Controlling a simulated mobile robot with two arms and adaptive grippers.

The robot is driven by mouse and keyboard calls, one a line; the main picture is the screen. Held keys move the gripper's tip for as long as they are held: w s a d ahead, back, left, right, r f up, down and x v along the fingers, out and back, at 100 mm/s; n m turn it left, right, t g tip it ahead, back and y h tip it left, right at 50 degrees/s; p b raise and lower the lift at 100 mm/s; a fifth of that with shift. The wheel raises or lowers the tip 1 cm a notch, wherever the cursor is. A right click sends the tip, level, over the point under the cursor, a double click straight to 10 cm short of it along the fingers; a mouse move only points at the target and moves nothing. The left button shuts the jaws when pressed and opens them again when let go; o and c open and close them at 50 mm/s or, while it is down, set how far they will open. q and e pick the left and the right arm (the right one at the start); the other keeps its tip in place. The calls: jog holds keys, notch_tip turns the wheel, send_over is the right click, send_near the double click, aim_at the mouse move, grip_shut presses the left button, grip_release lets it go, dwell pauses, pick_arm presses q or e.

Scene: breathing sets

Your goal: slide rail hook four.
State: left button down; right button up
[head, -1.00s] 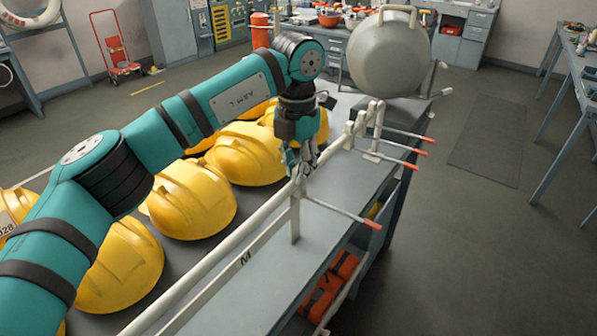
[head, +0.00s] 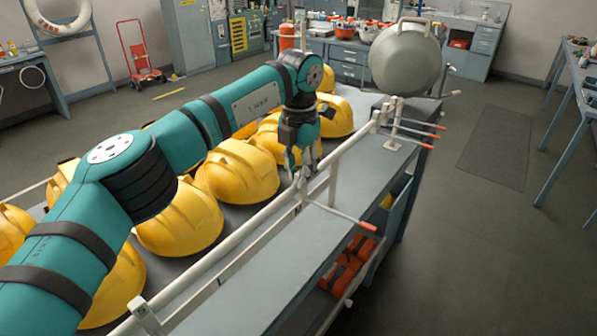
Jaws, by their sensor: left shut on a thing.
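A white rail (head: 240,232) runs along the bench beside the yellow helmets. Hooks with orange tips stand out from it to the right. One hook (head: 340,212) is apart from the others, about the middle of the visible rail, with its orange tip over the bench edge. My left gripper (head: 303,174) is shut on the upper end of this hook at the rail. Its fingers partly hide the grip. The other hooks (head: 415,134) are bunched toward the rail's far end. My right gripper is not in view.
Several yellow helmets (head: 238,172) stand left of the rail, close under my left arm. A rail post (head: 333,185) stands just beyond the held hook. A large grey rounded vessel (head: 405,62) is at the bench's far end. Orange items (head: 347,262) lie on a lower shelf.

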pick_arm(q)
jog(key=shift+w+r, duration=0.1)
jog(key=c, duration=1.2)
grip_release()
jog(key=shift+c, duration=0.2)
notch_tip(320, 180, up, 12)
